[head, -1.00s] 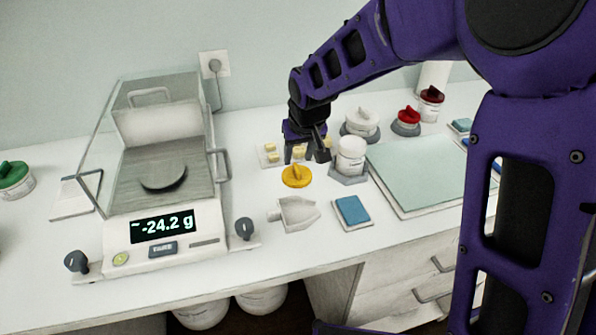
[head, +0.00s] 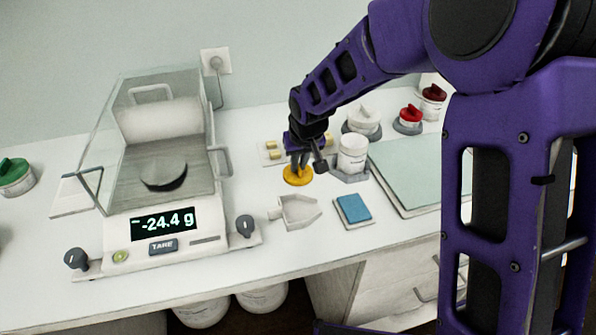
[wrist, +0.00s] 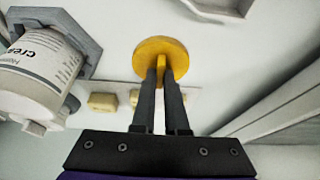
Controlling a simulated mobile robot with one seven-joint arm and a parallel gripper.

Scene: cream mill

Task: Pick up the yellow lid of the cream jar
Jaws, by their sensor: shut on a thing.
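The yellow lid (head: 298,178) is a round disc with a raised grip on top. It lies on or just above the white bench, in front of the white cream jar (head: 352,155). My gripper (head: 300,160) points down at the lid from above and is shut on its raised grip. In the wrist view the two dark fingers (wrist: 161,75) close on the grip of the yellow lid (wrist: 160,50). The labelled jar (wrist: 40,70) stands in a grey holder at the left there. I cannot tell whether the lid touches the bench.
A balance (head: 165,190) with a glass draft shield stands to the left, reading -24.4 g. A white scoop (head: 297,211) and a blue pad (head: 353,209) lie in front. Pale yellow blocks (head: 275,154) sit behind. Jars with white (head: 364,118) and red (head: 409,115) lids stand at the back right.

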